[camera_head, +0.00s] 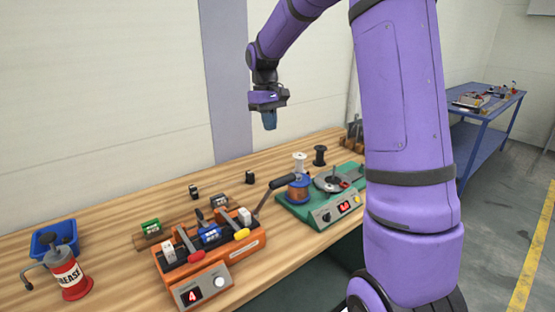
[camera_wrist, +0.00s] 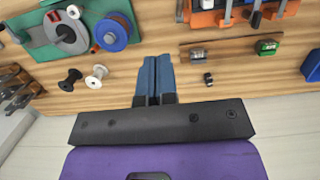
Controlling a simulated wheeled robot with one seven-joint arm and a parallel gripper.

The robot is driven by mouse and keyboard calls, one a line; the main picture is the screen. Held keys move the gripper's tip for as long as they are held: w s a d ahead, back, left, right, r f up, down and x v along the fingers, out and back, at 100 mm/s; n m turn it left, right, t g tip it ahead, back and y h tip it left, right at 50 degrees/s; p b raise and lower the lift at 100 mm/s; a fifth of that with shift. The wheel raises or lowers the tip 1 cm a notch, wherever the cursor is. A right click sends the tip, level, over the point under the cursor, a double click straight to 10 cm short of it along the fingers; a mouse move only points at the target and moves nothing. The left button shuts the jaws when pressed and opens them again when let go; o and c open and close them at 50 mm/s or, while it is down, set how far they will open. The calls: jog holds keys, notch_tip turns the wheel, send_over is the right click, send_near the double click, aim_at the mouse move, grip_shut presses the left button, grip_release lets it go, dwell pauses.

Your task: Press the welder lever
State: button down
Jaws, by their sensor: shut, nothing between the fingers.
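The orange welder (camera_head: 225,262) stands on the wooden bench with a display reading 4. A long lever with a black grip (camera_head: 284,182) rises from its right end, tilted up to the right. Smaller levers with red and yellow tips sit on its top. In the wrist view the welder (camera_wrist: 232,18) is cut off at the top edge, and the lever is hard to make out there. My gripper (camera_head: 269,122) is shut and empty, high above the back of the bench and apart from the lever. Its blue fingers (camera_wrist: 155,78) are together in the wrist view.
A green winder (camera_head: 322,208) with a copper-wound blue spool (camera_head: 299,188) stands right of the welder. White (camera_head: 300,161) and black (camera_head: 320,155) spools stand behind it. A grease can (camera_head: 69,276) and blue bin (camera_head: 53,240) are at left. The air around my gripper is clear.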

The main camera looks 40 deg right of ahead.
jog(key=s+f, duration=0.5)
jog(key=f, duration=0.7)
jog(key=shift+d+f, duration=0.15)
jog(key=shift+d, duration=0.05)
